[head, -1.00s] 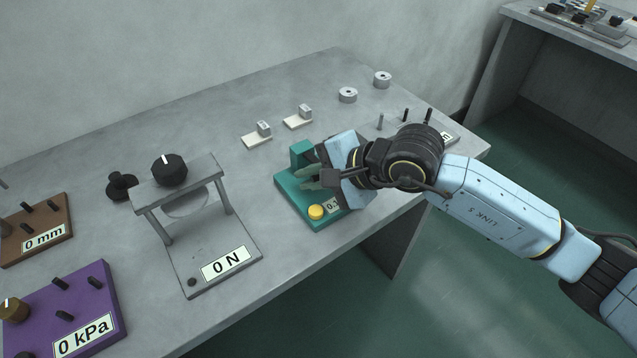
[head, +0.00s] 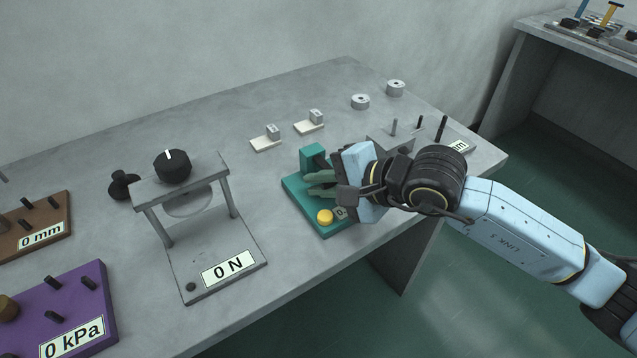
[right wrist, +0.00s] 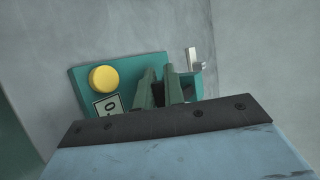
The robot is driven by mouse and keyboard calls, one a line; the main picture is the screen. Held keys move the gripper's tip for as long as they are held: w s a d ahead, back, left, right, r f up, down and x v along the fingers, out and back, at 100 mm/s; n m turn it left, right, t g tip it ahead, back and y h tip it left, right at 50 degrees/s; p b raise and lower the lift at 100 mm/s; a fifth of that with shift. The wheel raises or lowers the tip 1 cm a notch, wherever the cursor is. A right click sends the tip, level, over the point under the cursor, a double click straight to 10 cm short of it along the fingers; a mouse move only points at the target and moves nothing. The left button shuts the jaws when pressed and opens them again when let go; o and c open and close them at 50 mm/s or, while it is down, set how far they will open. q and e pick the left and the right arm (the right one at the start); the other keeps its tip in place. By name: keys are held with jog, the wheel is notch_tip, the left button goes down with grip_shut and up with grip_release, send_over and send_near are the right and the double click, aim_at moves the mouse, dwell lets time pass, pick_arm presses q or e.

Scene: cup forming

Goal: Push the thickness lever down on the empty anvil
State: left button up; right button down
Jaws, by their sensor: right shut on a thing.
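The teal thickness gauge (head: 298,192) stands near the table's front edge, with a yellow button (head: 325,216) and a display mostly hidden by my gripper. In the right wrist view its teal base (right wrist: 84,62), yellow button (right wrist: 103,79) and part of the display (right wrist: 106,106) show. My right gripper (head: 322,184) is at the gauge, beside its upright block (head: 312,157). Its fingers (right wrist: 160,88) are close together over the gauge, shut on what I take to be the thickness lever, which they hide. The anvil is hidden too. My left gripper is not in view.
A grey press frame reading 0 N (head: 225,262) stands left of the gauge. A purple 0 kPa box (head: 95,295) and a brown 0 mm box (head: 62,215) are further left. Two white pads with blocks (head: 266,143), metal rings (head: 360,101) and upright pegs (head: 419,121) lie behind.

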jog(key=shift+w+d+r, duration=0.1)
jog(key=shift+w+d, duration=0.15)
jog(key=shift+w, duration=0.1)
jog(key=c, duration=1.5)
grip_release()
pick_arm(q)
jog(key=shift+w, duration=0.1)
pick_arm(e)
jog(key=shift+o, duration=0.2)
jog(key=shift+s+a+f, duration=0.1)
jog(key=shift+s+f, duration=0.1)
jog(key=shift+f, duration=0.05)
